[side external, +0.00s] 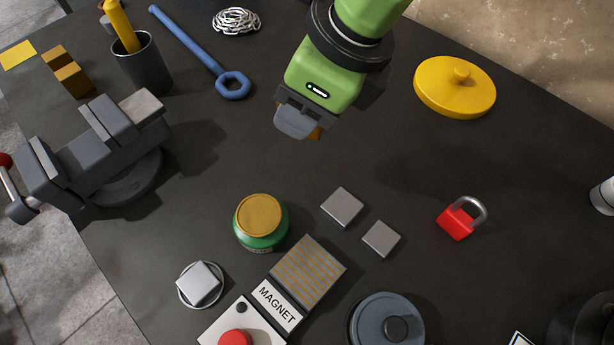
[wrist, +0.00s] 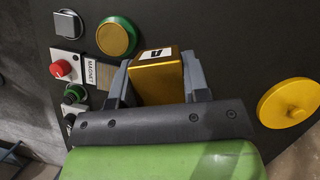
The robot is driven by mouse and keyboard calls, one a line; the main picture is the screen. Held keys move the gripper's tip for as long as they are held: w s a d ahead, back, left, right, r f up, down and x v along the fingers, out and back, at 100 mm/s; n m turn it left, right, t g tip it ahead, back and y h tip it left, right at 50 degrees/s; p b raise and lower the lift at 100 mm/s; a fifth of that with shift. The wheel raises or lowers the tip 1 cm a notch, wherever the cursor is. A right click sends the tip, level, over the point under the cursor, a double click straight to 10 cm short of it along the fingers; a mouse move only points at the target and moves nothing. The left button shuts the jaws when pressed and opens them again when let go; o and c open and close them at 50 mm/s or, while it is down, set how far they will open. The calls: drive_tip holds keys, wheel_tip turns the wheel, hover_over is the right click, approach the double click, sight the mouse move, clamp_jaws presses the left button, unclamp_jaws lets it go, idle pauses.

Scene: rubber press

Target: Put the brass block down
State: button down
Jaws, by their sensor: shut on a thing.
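The brass block (wrist: 157,78) is between the two grey fingers of my gripper (wrist: 155,85) in the wrist view, with a small black-and-white label on its near-end face. In the side view my gripper (side external: 298,122) is over the middle back of the dark table. There only a small orange-gold piece of the brass block (side external: 316,133) shows beside the fingers; the rest is hidden. My gripper is shut on it. It looks raised off the table, but the exact height cannot be told.
A green jar with a gold lid (side external: 261,222), two grey square blocks (side external: 342,207), the magnet plate (side external: 308,270), and a red padlock (side external: 457,221) lie nearer. A vise (side external: 95,150) stands left, a yellow lid (side external: 455,86) right. The table below my gripper looks clear.

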sight(298, 179)
wheel_tip(298, 179, down, 14)
drive_tip(key=shift+d+r, duration=0.1)
drive_tip(key=shift+r, duration=0.15)
idle(0.3)
drive_tip(key=shift+f, duration=0.15)
drive_tip(key=c, duration=0.6)
unclamp_jaws()
drive_tip(key=shift+r, duration=0.3)
drive_tip(key=v, duration=1.1)
drive_tip(key=shift+d+r, duration=0.25)
drive_tip(key=shift+r, duration=0.05)
